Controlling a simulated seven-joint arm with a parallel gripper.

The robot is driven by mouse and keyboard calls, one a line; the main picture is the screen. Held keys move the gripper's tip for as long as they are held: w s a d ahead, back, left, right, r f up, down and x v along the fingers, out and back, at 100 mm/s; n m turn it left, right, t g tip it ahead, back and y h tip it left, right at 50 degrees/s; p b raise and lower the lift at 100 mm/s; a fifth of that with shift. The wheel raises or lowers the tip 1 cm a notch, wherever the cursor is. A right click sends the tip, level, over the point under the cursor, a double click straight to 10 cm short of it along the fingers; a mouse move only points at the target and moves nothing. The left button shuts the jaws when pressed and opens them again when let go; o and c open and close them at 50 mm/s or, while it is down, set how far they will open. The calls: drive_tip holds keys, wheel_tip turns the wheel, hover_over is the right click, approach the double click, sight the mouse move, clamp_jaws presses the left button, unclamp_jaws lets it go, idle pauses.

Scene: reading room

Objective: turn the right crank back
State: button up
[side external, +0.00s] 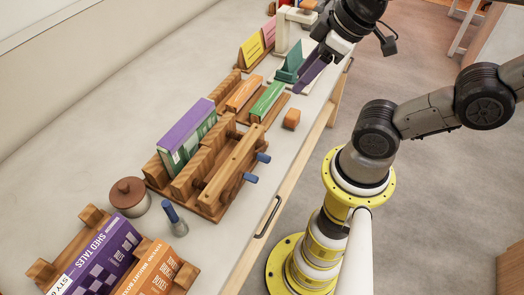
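A wooden press (228,165) stands on the table with two cranks whose blue handles stick out toward my base. The upper-right handle (263,157) and the lower-left handle (250,178) are close together, both apart from my gripper. I cannot tell which one counts as the right crank. A purple and green book (187,136) stands upright in the press's back part. My gripper (311,73) is at the top, well above and right of the cranks, by a teal block. A dark purple piece shows at its end; I cannot tell whether it is the fingers or something held.
An orange block (291,118) lies near the table edge. A wooden rack with orange (243,93) and green (267,102) pieces sits behind the press. A brown-lidded pot (129,195), a blue-topped peg (172,214) and a bookrest with books (105,250) are lower left.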

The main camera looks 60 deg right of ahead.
drive_tip(key=shift+o, duration=1.1)
drive_tip(key=shift+w+a+r+n, duration=0.1)
drive_tip(key=shift+w+n, duration=0.05)
drive_tip(key=shift+n, duration=0.45)
drive_tip(key=shift+w+r+n, duration=0.1)
drive_tip(key=shift+n, duration=0.5)
drive_tip(key=shift+o, duration=0.4)
drive_tip(key=w+n+g, duration=0.1)
drive_tip(key=n, duration=0.1)
drive_tip(key=a+n+g, duration=0.1)
drive_tip(key=n, duration=0.2)
drive_tip(key=w+a+f+n, duration=0.1)
drive_tip(key=n, duration=0.2)
drive_tip(key=shift+w+a+f+g, duration=0.1)
drive_tip(key=shift+w+g, duration=0.25)
drive_tip(key=shift+g, duration=0.05)
drive_tip(key=n+g, duration=0.3)
drive_tip(key=n, duration=0.2)
hover_over(264, 155)
wheel_tip(264, 155, down, 4)
wheel_tip(264, 155, down, 14)
drive_tip(key=shift+r, duration=0.1)
drive_tip(key=shift+a, duration=0.1)
